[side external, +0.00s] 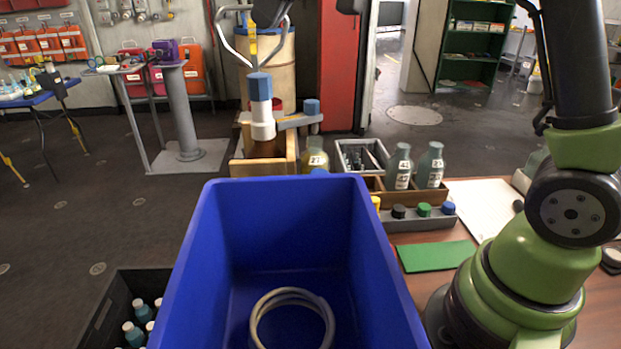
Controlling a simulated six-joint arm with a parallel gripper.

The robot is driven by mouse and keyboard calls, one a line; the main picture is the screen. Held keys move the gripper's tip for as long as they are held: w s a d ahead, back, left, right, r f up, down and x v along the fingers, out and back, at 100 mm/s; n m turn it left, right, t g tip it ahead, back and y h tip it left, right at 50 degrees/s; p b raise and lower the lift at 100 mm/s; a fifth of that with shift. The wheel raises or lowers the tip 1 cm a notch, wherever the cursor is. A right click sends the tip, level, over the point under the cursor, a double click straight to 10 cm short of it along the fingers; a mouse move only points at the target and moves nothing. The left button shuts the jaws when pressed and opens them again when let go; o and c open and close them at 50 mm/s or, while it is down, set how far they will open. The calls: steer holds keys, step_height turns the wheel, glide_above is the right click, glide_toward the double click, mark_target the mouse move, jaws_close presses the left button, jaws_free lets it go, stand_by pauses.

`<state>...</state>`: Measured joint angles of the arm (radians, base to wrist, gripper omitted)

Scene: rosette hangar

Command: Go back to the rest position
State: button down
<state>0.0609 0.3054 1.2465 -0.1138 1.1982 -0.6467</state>
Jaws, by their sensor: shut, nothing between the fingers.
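My green and black arm rises at the right and leaves the frame at the top.
A deep blue bin (197,262) stands in front, with a coiled grey hose (290,293) inside. A black crate (103,318) of bottles is left of it. Labelled bottles (402,166), a green mat (436,256) and coloured caps (424,209) stand near my arm.

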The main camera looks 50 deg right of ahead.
steer(key=s+a+f+m, duration=0.1)
steer(key=s+f+m, duration=0.2)
steer(key=s, duration=0.9)
steer(key=s+a+f+m, duration=0.1)
steer(key=s+f+m, duration=0.2)
steer(key=s, duration=1)
steer(key=shift+f, duration=0.45)
